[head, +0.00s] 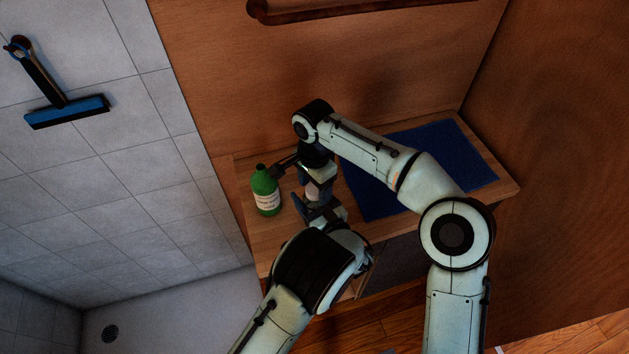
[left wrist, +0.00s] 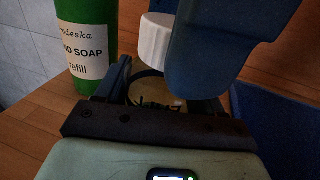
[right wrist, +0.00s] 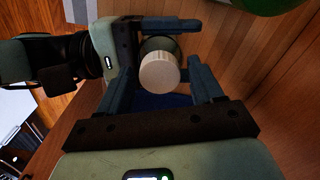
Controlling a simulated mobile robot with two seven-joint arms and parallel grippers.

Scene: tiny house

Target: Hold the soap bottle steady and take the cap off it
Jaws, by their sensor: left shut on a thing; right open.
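The soap bottle (left wrist: 155,90) has a pale label with dark writing and a white cap (left wrist: 155,40) on top. My left gripper (head: 317,205) is shut on the bottle's body; the bottle shows only partly in the head view (head: 317,190). My right gripper (head: 316,172) points down above it. In the right wrist view the cap (right wrist: 160,73) sits between the open right fingers, with gaps on both sides. A right finger (left wrist: 220,40) stands close beside the cap in the left wrist view. The bottle's base is hidden.
A green hand soap refill bottle (head: 265,198) stands close left of the grippers on the wooden counter (head: 262,240). A blue mat (head: 375,190) covers the counter's right part. A wooden wall (head: 220,60) rises behind. A squeegee (head: 65,105) hangs on the tiled wall.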

